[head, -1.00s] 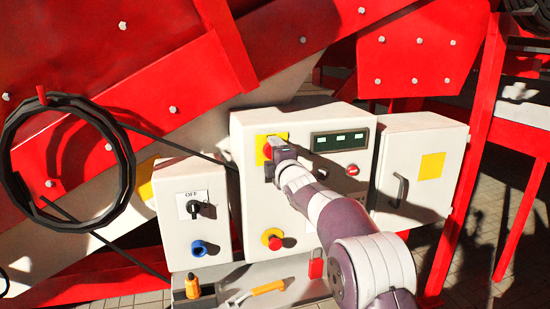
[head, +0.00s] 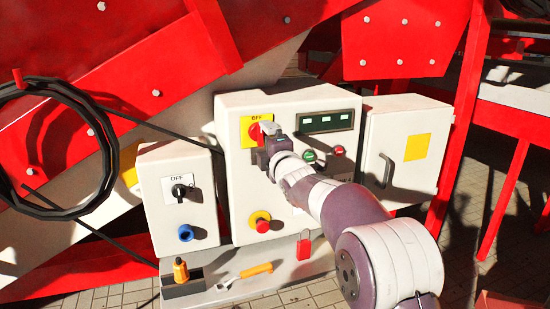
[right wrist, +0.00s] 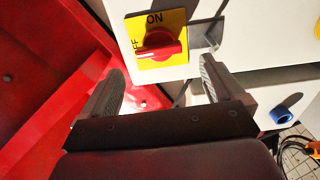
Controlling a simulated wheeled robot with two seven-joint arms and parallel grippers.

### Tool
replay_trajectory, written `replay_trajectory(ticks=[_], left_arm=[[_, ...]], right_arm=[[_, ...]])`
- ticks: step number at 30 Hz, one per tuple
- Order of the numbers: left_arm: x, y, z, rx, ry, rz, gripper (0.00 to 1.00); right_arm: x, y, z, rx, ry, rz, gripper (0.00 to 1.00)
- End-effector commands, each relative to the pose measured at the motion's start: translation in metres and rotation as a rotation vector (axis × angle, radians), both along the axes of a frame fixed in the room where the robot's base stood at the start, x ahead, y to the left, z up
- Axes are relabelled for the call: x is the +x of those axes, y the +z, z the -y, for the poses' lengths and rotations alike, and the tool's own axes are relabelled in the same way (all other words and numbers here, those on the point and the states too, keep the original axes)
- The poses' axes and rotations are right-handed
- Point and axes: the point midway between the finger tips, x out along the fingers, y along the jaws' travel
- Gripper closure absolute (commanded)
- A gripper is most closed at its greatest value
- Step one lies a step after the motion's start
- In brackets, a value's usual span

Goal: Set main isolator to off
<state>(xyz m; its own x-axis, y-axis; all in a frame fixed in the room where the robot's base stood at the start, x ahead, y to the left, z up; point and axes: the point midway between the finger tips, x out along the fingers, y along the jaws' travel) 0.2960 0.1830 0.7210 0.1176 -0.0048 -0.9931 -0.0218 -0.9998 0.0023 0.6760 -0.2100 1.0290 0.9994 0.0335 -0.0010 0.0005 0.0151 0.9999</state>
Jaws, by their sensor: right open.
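The main isolator is a red rotary knob (head: 255,133) on a yellow plate (head: 246,124) at the upper left of the middle white cabinet. In the right wrist view the red knob (right wrist: 160,46) lies with its bar roughly level across the yellow plate (right wrist: 148,22), its left end by the partly cut OFF label; ON is at the top. My right gripper (head: 262,154) is just below the knob in the head view. In the right wrist view its jaws (right wrist: 162,72) are open and empty, with the knob beyond the fingertips. My left gripper is out of view.
The middle cabinet (head: 233,190) also carries a display (head: 326,120), small buttons and a red-on-yellow knob (head: 260,222). A left box (head: 160,215) has a black switch (head: 182,188) and a blue knob (head: 186,233). A right cabinet (head: 400,120) has a handle. A tool ledge (head: 215,295) lies below.

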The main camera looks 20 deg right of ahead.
Motion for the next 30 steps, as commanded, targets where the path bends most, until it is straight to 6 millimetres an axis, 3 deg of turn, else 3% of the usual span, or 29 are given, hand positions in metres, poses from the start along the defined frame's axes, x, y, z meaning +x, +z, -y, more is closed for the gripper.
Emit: replay_trajectory(ticks=[3, 9, 25, 27, 29, 30], left_arm=[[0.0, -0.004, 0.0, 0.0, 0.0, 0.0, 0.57], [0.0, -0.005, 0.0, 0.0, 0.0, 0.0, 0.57], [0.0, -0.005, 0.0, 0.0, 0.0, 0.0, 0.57], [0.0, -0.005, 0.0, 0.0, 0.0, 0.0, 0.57], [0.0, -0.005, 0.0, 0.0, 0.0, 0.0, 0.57], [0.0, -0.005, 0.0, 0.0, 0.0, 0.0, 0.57]], right_arm=[[-0.031, 0.0, 0.001, 0.0, 0.0, 0.001, 0.05], [-0.061, 0.0, 0.002, -0.001, 0.0, 0.0, 0.05], [-0.066, -0.001, 0.002, 0.04, -0.001, -0.007, 0.05], [-0.067, -0.019, 0.007, 0.186, -0.03, -0.081, 0.05], [-0.079, -0.062, 0.013, 0.387, -0.099, -0.226, 0.05], [-0.093, -0.096, 0.015, 0.534, -0.167, -0.338, 0.05]])
